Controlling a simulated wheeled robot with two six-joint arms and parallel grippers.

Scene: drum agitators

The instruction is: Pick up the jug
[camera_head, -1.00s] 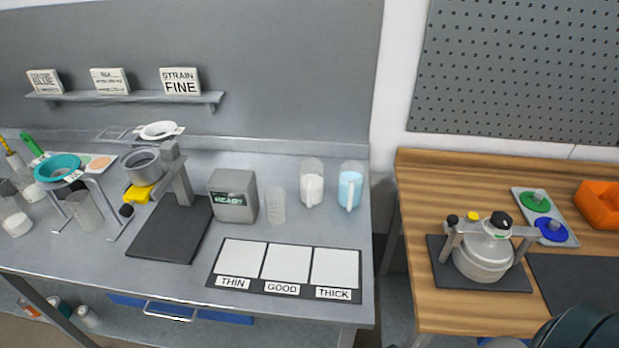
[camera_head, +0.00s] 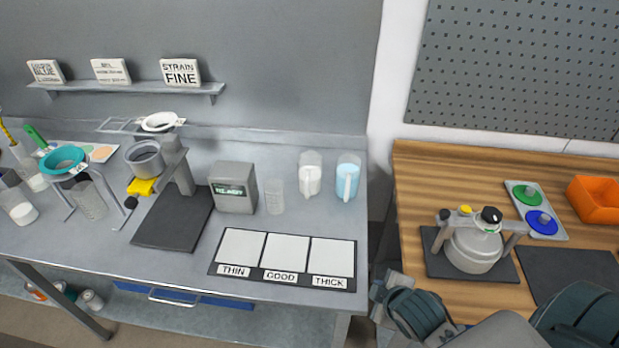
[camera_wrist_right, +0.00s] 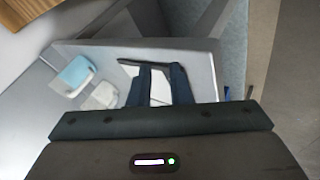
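Two clear jugs stand upright side by side near the back right of the grey bench (camera_head: 190,262). The white-filled jug (camera_head: 310,175) is on the left, and the blue-filled jug (camera_head: 348,182) is on the right. In the right wrist view, the blue-filled jug (camera_wrist_right: 76,74) and the white-filled jug (camera_wrist_right: 102,95) lie left of my fingers. My right gripper (camera_head: 380,294) is beside the bench's front right corner, apart from both jugs. Its two dark fingers (camera_wrist_right: 160,72) show a gap with nothing between them. My left gripper is out of view.
A grey READY box (camera_head: 233,190) and an empty clear beaker (camera_head: 274,196) stand left of the jugs. The THIN/GOOD/THICK mat (camera_head: 283,288) lies in front. The wooden table (camera_head: 420,190), with a lidded pot (camera_head: 472,248), stands right across a narrow gap.

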